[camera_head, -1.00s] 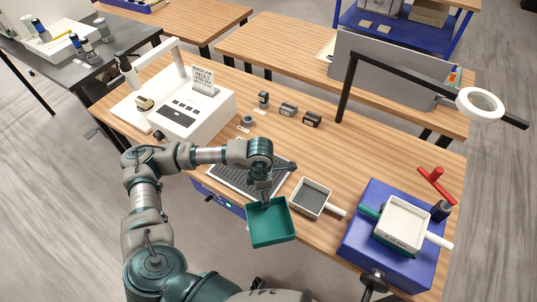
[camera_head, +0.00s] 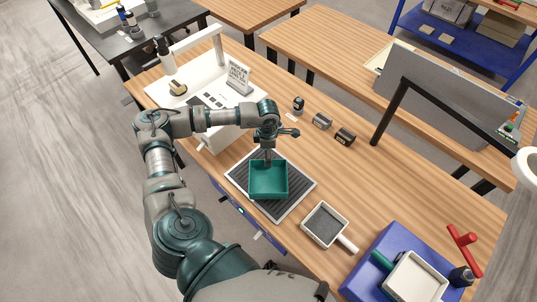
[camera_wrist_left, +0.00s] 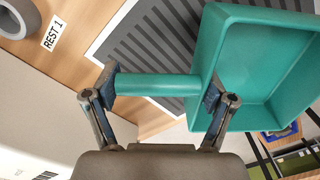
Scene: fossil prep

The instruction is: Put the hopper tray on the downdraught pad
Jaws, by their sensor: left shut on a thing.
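The green hopper tray (camera_head: 268,192) is over the back middle of the dark slatted downdraught pad (camera_head: 240,178), open side up. I cannot tell whether it touches the pad. My left gripper (camera_head: 268,160) is shut on the tray's green handle. In the left wrist view, the handle (camera_wrist_left: 158,85) lies between the two fingertips (camera_wrist_left: 160,92) of my left gripper, and the tray body (camera_wrist_left: 235,50) is on the right. The slatted pad (camera_wrist_left: 160,40) shows behind the handle. My right gripper is not in view.
A grey-meshed sieve (camera_head: 325,225) with a white handle lies right of the pad. A blue machine (camera_head: 365,265) with a white tray (camera_head: 415,278) stands at the front right. A white scale-like unit (camera_head: 205,100) is behind left, and small dark blocks (camera_head: 322,121) sit behind the pad.

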